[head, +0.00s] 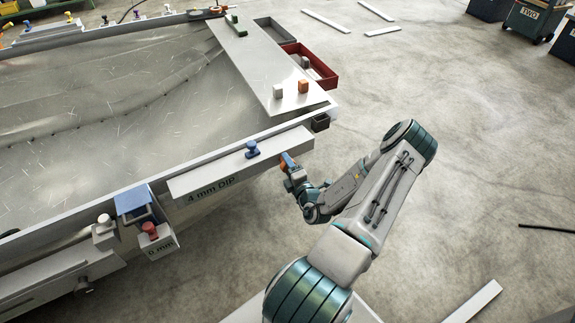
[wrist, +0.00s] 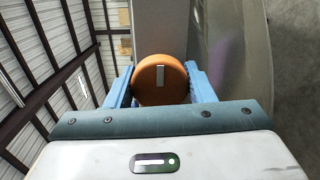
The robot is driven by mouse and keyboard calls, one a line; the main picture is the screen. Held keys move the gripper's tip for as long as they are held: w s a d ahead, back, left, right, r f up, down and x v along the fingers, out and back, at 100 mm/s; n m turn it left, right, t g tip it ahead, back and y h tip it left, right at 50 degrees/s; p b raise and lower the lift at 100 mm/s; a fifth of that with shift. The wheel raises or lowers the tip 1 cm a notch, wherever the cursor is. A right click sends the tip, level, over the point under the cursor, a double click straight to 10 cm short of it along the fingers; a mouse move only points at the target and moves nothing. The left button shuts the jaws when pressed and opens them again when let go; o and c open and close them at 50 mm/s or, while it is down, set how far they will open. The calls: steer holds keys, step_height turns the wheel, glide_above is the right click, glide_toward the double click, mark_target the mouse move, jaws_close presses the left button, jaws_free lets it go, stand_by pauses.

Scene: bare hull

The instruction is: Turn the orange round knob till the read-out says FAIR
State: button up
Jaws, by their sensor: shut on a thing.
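The orange round knob (wrist: 159,80) is between the two blue fingers of my gripper (wrist: 161,86) in the wrist view. A pale pointer mark on its face stands nearly upright in that picture. In the head view the orange knob (head: 287,161) sits at the right end of the rail marked "4 mm DIP" (head: 226,172), with my gripper (head: 291,166) closed on it. The rail's lettering reads "4 mm DIP"; I see no word FAIR in either view.
A blue knob (head: 252,149) stands on the same rail, left of the orange one. A red knob (head: 150,230) stands on a "0 mm" block further left. White and orange cubes (head: 303,86) lie on the plank above. Open concrete floor (head: 470,150) lies to the right.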

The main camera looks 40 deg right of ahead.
steer(key=n+p, duration=0.1)
steer(key=n, duration=0.2)
steer(key=shift+a, duration=0.1)
steer(key=n+p, duration=0.1)
steer(key=n, duration=0.4)
steer(key=shift+t, duration=0.3)
steer(key=n, duration=0.5)
steer(key=shift+y, duration=0.4)
steer(key=n, duration=0.4)
steer(key=shift+t+y, duration=0.3)
steer(key=n, duration=0.4)
steer(key=shift+f+y, duration=0.1)
steer(key=shift+y, duration=0.2)
steer(key=n, duration=0.4)
steer(key=shift+y, duration=0.3)
steer(key=n+b, duration=0.1)
steer(key=n, duration=0.3)
steer(key=shift+n+y+b, duration=0.3)
steer(key=shift+n+y, duration=0.1)
steer(key=shift+n+b, duration=0.55)
steer(key=shift+n, duration=1.15)
